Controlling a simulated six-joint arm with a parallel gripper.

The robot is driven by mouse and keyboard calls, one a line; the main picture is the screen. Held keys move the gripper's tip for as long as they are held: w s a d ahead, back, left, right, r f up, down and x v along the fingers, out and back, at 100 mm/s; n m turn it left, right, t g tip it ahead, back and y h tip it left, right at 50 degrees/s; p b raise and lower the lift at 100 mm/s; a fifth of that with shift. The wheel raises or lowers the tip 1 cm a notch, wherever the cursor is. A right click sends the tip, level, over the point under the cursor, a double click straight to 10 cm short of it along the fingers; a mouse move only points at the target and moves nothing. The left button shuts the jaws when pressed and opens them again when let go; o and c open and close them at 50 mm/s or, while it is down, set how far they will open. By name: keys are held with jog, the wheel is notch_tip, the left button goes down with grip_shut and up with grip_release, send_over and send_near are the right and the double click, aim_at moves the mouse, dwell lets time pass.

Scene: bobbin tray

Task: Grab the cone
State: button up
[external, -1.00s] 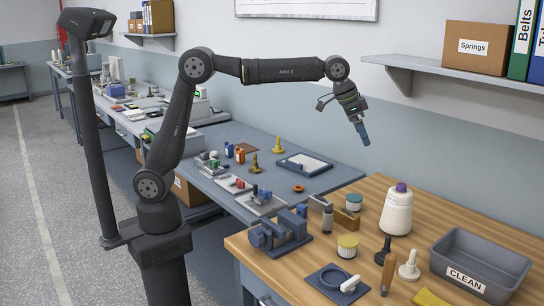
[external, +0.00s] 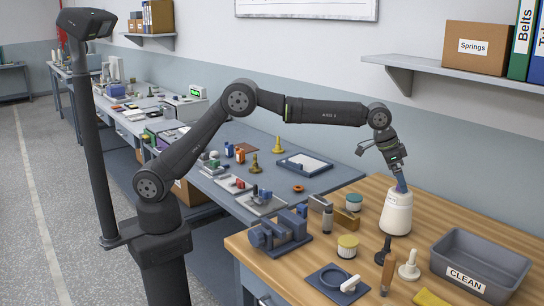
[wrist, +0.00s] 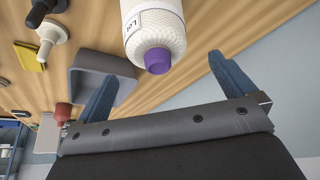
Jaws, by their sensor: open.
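The cone is a white, bottle-shaped body with a purple tip and a label. It stands upright on the wooden bench (external: 345,202) in the external view (external: 397,216). In the wrist view the cone (wrist: 155,22) points its purple tip (wrist: 158,60) toward my gripper (wrist: 166,82), between the two spread blue fingers. In the external view my gripper (external: 400,184) is at the top of the cone, and the fingers overlap its tip. The gripper is open and holds nothing. I cannot tell whether a finger touches the cone.
A grey CLEAN bin (external: 478,284) is right of the cone. A black-handled tool (external: 383,249), a white one (external: 409,266) and a wooden handle (external: 388,274) stand in front. A shelf (external: 430,66) hangs above.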

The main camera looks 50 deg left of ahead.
aim_at(402, 195)
jog(key=shift+s+x, duration=0.15)
jog(key=shift+x, duration=1.55)
jog(key=shift+s+x, duration=0.1)
jog(key=shift+x, duration=1.55)
jog(key=shift+a+f, duration=0.1)
jog(key=c, duration=1.6)
